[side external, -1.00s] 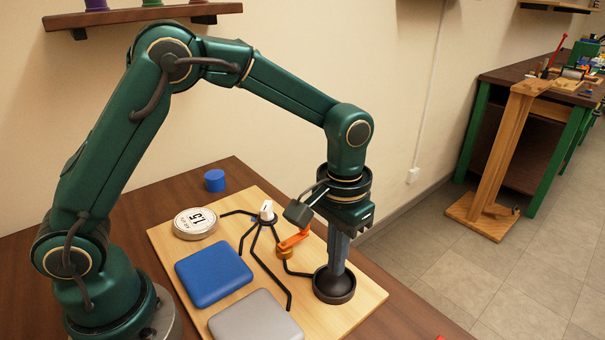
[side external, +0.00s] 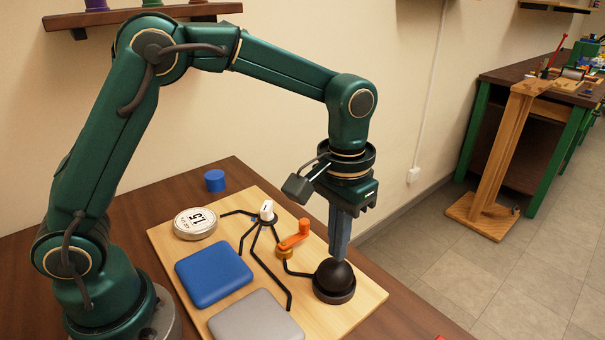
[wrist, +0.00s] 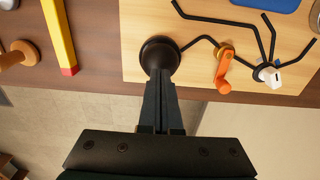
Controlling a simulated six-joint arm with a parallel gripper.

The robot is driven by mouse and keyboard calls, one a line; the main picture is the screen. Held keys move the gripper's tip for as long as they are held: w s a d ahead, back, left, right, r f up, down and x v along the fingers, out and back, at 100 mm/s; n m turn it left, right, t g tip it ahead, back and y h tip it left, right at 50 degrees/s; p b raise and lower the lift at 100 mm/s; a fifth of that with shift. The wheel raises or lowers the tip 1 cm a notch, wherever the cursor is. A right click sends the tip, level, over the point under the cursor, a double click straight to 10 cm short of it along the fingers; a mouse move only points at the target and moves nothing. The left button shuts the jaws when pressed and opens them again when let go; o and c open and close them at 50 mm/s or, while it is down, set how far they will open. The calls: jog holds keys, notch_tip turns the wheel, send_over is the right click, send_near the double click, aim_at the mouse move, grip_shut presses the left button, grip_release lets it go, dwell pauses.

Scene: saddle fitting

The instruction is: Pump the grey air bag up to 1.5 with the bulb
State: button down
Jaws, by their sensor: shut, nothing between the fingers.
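The black bulb (side external: 334,276) sits in its round cup on the wooden board and is rounded at the top. It also shows in the wrist view (wrist: 158,54). My gripper (side external: 338,257) is shut and empty, with its fingertips at the top of the bulb; I cannot tell whether they touch it. The grey air bag (side external: 256,318) lies at the front of the board, partly cut off by the picture edge. The round gauge (side external: 195,223) appears to read 1.5. A white selector knob (side external: 266,211) and an orange lever valve (side external: 294,236) sit among the black hoses.
A blue air bag (side external: 213,275) lies behind the grey one on the board (side external: 350,309). A blue cylinder (side external: 215,181) stands behind the board. In the wrist view, a yellow bar (wrist: 60,35) and a wooden knob-like piece (wrist: 18,54) lie on the table.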

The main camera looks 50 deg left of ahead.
jog(key=shift+r, duration=2.55)
jog(key=shift+a+r, duration=0.1)
jog(key=s+a+r+n+t, duration=0.1)
jog(key=s+a+r+t, duration=0.2)
jog(key=s+a+r, duration=0.3)
jog(key=s+a+f+m+t, duration=0.1)
jog(key=s+f+t, duration=0.1)
jog(key=s+f, duration=0.2)
jog(key=s, duration=0.3)
jog(key=shift+s+a+t, duration=0.3)
jog(key=shift+s+a, duration=0.05)
jog(key=shift+a, duration=0.05)
